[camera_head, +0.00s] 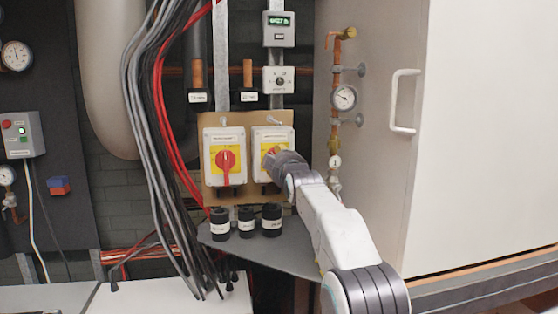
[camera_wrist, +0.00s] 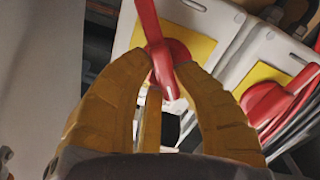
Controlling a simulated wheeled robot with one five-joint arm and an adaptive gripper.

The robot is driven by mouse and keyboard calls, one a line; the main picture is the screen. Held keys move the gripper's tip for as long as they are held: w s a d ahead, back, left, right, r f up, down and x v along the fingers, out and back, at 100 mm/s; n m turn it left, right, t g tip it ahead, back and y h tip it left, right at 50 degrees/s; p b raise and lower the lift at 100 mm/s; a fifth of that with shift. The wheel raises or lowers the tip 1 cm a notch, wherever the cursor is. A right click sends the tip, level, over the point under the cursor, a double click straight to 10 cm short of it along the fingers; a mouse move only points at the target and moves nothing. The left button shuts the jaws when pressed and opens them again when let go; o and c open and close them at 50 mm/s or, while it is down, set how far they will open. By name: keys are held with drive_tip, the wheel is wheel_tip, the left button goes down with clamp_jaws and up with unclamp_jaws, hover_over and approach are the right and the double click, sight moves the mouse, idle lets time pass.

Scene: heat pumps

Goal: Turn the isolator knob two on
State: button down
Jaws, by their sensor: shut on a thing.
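Two white isolator boxes with yellow plates and red knobs hang side by side on a brown board in the head view. The left isolator knob (camera_head: 226,160) has its handle vertical. My gripper (camera_head: 275,157) is at the right isolator and covers most of its knob. In the wrist view, my gripper (camera_wrist: 168,70) is shut on that red knob (camera_wrist: 153,35), its yellow-brown fingers on either side of the handle. The handle runs nearly upright there, slightly tilted. The other red knob (camera_wrist: 270,103) shows at the right of that view, apart from the fingers. Box labels are too small to read.
Black and red cables (camera_head: 160,110) hang left of the isolators. Several black cylinders (camera_head: 246,221) stand on a grey shelf below. A gauge (camera_head: 344,97) on copper piping and a white cabinet with a handle (camera_head: 403,100) are at the right.

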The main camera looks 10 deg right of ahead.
drive_tip(key=shift+f+m, duration=0.1)
drive_tip(key=shift+m, duration=3.4)
drive_tip(key=c, duration=0.9)
unclamp_jaws()
drive_tip(key=shift+c, duration=0.2)
drive_tip(key=s, duration=1.2)
